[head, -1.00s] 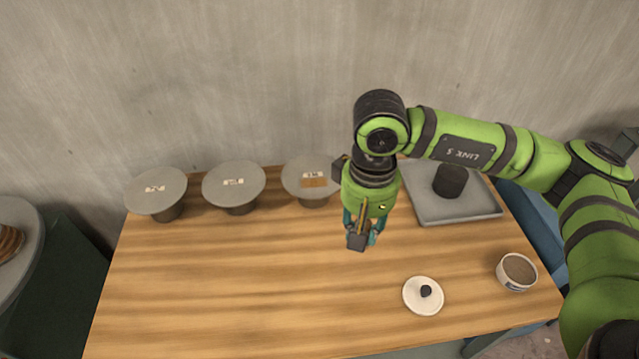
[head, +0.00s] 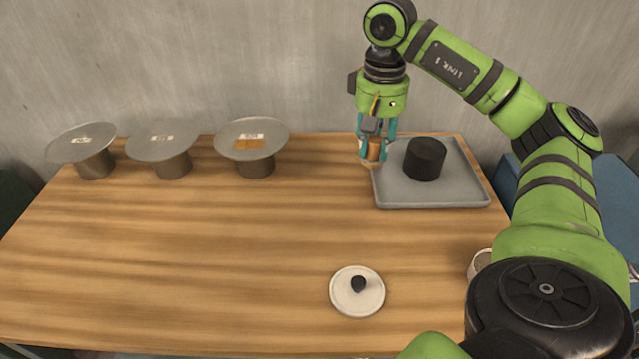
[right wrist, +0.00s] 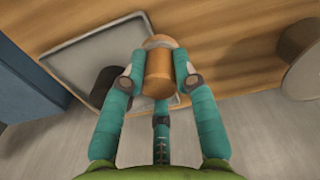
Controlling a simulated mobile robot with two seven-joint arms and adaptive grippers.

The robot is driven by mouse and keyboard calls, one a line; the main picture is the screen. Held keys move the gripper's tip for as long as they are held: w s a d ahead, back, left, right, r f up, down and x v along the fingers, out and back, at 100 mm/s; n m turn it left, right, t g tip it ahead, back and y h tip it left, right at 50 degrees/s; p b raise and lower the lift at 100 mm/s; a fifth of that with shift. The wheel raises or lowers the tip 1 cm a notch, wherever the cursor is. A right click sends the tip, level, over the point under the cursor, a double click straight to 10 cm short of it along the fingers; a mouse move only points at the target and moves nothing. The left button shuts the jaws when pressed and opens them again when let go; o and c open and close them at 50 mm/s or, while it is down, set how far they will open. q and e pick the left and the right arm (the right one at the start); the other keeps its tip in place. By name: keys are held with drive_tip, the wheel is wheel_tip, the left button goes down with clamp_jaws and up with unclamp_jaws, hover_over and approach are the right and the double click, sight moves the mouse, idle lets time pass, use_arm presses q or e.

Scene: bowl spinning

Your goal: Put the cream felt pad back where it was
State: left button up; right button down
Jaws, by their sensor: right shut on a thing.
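My left gripper is not in view.
Three grey discs on pedestals stand at the back left: left (head: 82,143), middle (head: 163,140) and right (head: 251,139), the last with an orange patch. A white lid (head: 357,291) with a black knob lies at the front. A small cup (head: 479,264) is partly hidden by my arm.

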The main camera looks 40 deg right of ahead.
drive_tip(key=shift+w+d+f, duration=0.15)
drive_tip(key=shift+w+f, duration=0.05)
drive_tip(key=shift+w, duration=0.05)
drive_tip(key=w+f, duration=0.2)
drive_tip(key=w, duration=0.1)
drive_tip(key=w+f+p, duration=0.1)
drive_tip(key=w+f, duration=0.1)
drive_tip(key=w, duration=0.2)
drive_tip(key=w+f+p, duration=0.1)
drive_tip(key=w+f, duration=0.1)
drive_tip(key=w, duration=0.2)
drive_tip(key=shift+w+f, duration=0.15)
drive_tip(key=shift+f, duration=0.1)
wheel_tip(320, 180, down, 4)
drive_tip(key=shift+r, duration=0.1)
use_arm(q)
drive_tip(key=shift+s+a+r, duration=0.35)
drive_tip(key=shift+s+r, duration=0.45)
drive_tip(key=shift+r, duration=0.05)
use_arm(e)
drive_tip(key=shift+f, duration=0.2)
drive_tip(key=c, duration=1.3)
unclamp_jaws()
drive_tip(key=shift+f, duration=0.15)
drive_tip(key=shift+c, duration=0.2)
drive_tip(key=o, duration=0.4)
